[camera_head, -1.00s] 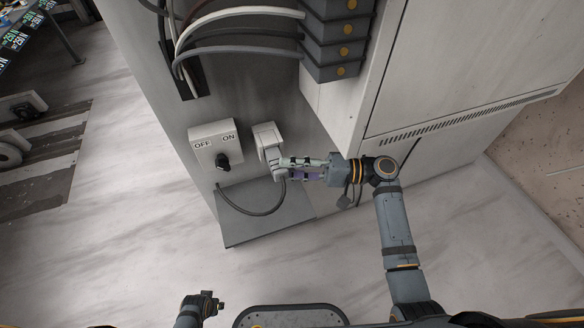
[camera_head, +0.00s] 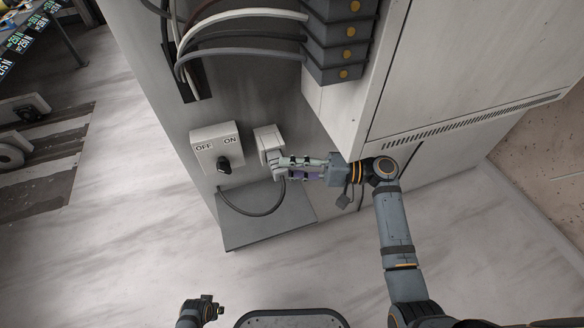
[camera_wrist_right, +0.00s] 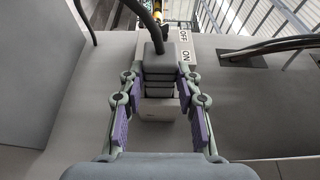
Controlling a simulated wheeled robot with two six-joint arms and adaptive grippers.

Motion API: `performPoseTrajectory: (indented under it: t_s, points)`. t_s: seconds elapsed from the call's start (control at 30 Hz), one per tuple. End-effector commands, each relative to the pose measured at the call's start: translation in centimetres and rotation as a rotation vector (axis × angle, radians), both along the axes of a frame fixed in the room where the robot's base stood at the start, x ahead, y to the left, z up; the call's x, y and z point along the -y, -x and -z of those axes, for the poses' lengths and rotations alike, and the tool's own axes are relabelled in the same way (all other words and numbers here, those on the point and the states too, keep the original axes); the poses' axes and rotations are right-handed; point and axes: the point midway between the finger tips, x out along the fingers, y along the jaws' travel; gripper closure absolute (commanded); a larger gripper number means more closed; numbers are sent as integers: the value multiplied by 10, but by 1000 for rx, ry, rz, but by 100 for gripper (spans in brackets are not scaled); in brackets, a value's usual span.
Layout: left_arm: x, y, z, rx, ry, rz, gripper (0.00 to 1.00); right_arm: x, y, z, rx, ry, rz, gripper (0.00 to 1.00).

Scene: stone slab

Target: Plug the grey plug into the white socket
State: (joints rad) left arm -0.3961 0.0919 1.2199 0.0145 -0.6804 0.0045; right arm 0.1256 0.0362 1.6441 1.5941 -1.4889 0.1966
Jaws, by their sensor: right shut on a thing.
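The white socket (camera_head: 267,137) is a box on the grey cabinet panel, right of the OFF/ON switch. My right gripper (camera_head: 284,166) is shut on the grey plug (camera_head: 275,159), right at the socket's lower front. In the right wrist view, the ribbed plug (camera_wrist_right: 159,62) is between the fingertips of my right gripper (camera_wrist_right: 160,84), with the pale socket (camera_wrist_right: 157,108) close behind it. The plug's contact face is hidden, so I cannot tell whether it is seated. My left gripper (camera_head: 207,307) is low in the head view, away from the panel; its jaws are too small to read.
The switch box (camera_head: 216,147) with a black knob is close left of the socket. A grey ledge (camera_head: 262,222) lies below, with the plug's cable (camera_head: 246,212) looping over it. Thick cables (camera_head: 235,37) run above. The white cabinet (camera_head: 360,90) stands to the right.

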Motion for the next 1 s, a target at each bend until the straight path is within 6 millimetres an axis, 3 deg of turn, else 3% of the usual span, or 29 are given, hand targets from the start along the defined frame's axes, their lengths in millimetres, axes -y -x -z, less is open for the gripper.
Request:
performPoseTrajectory:
  t_s: [1.0]
  points:
    - [0,0,4,0,0,0,60,-4,-10,-1,1,-1,0,100]
